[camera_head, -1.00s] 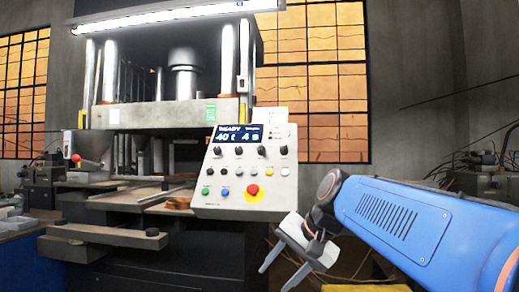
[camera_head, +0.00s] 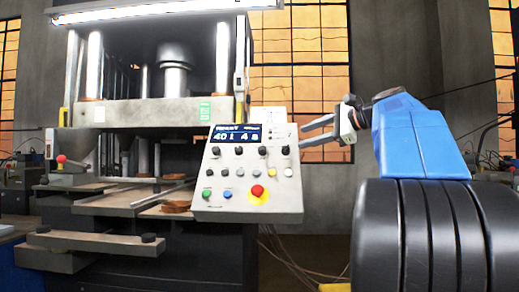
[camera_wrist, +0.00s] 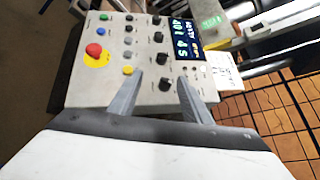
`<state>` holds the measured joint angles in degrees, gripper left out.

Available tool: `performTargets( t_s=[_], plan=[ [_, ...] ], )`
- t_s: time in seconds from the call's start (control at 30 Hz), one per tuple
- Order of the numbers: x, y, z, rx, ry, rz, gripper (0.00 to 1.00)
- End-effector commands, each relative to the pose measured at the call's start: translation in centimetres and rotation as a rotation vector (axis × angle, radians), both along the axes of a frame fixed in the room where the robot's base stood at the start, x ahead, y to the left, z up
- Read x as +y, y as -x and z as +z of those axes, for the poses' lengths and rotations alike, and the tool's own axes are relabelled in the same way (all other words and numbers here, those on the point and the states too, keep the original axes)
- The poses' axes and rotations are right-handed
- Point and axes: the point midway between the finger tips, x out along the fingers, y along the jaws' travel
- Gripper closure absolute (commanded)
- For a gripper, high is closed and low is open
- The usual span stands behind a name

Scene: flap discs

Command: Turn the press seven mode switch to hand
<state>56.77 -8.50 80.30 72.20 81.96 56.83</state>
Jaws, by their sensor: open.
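The press control panel (camera_head: 247,180) is a sloped light-grey box with a lit display (camera_head: 237,137), a row of black rotary knobs below it and coloured buttons. The labels are too small to read, so I cannot tell which knob is the mode switch. My gripper (camera_head: 302,135) is open and empty, just right of the panel's upper right side, fingers pointing left. In the wrist view the fingertips (camera_wrist: 161,80) point at the panel, and the end black knob (camera_wrist: 165,84), the rightmost in the head view (camera_head: 285,150), shows between them. Contact is not visible.
A red emergency stop (camera_head: 257,191) on a yellow plate sits low on the panel. The press (camera_head: 150,112) with its columns and bed stands left and behind. Cables (camera_head: 285,255) hang below the panel.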

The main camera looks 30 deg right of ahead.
Motion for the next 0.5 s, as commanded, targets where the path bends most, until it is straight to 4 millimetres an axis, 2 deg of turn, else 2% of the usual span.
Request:
performTargets(
  t_s=[0.17,0.5],
  plan=[
    [-0.1,-0.5,0.3,-0.006,-0.010,-0.001,0.56],
    [1.3,-4.3,-0.8,-0.005,-0.010,0.001,0.56]
  ],
)
